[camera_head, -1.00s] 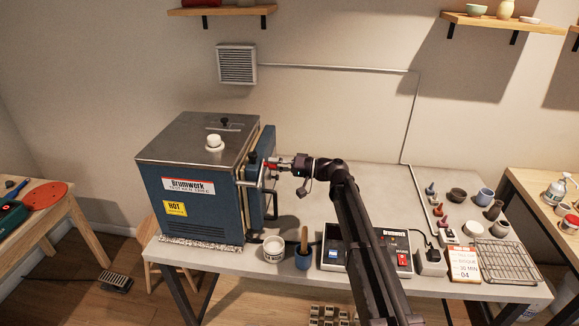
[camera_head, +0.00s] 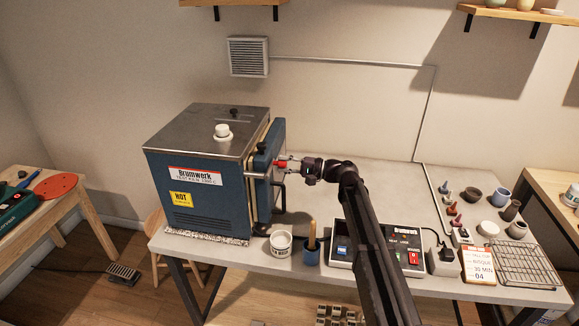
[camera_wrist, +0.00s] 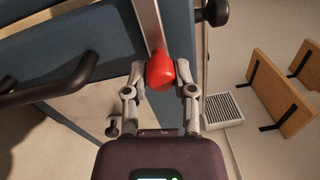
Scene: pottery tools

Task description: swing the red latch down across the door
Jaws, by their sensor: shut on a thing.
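The blue kiln (camera_head: 195,206) stands at the left end of the bench, with its door (camera_head: 266,165) on its right side. The latch has a red grip (camera_head: 281,163) on the door's outer side. In the wrist view the red grip (camera_wrist: 160,70) sits between my fingers, and a flat metal bar (camera_wrist: 148,20) runs from it along the door (camera_wrist: 60,60). My gripper (camera_head: 285,163) is shut on the red grip; it also shows in the wrist view (camera_wrist: 163,78). The latch's exact angle is hard to tell.
A dark door handle (camera_wrist: 70,80) juts out left of my gripper in the wrist view.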

